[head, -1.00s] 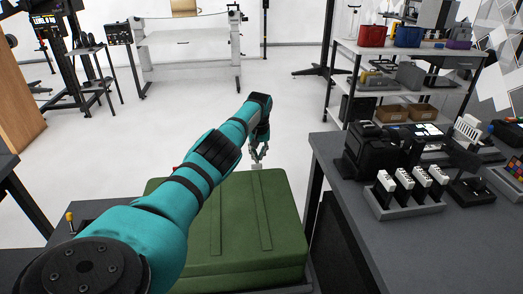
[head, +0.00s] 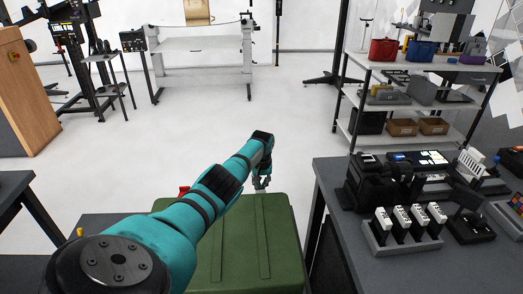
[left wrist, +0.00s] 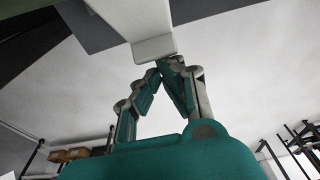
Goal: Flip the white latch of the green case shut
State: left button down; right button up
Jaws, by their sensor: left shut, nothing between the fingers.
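The green case (head: 237,245) lies closed on a dark surface in front of me, with two raised ridges on its lid. My left gripper (head: 260,186) is at its far edge, its fingers shut with nothing between them. In the left wrist view, a white piece that looks like the latch (left wrist: 154,48) hangs down from the top. The fingertips of the left gripper (left wrist: 166,66) meet just below its end. I cannot tell whether they touch it. The latch is too small to make out in the head view. My right gripper is not in view.
A dark table (head: 390,268) stands close on the right, with a rack of white-topped devices (head: 402,232) and black equipment. A shelf unit (head: 425,130) is at the back right. The floor beyond the case is open. A red part (head: 184,190) shows beside my left arm.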

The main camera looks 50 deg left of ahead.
pick_arm(q)
jog(key=shift+s+d+f, duration=0.15)
jog(key=shift+d+f, duration=0.05)
jog(key=shift+f, duration=0.35)
jog(key=shift+s+d+f, duration=0.1)
jog(key=shift+d+f, duration=0.05)
jog(key=shift+f, duration=0.35)
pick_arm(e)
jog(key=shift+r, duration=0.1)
pick_arm(q)
jog(key=shift+f, duration=0.25)
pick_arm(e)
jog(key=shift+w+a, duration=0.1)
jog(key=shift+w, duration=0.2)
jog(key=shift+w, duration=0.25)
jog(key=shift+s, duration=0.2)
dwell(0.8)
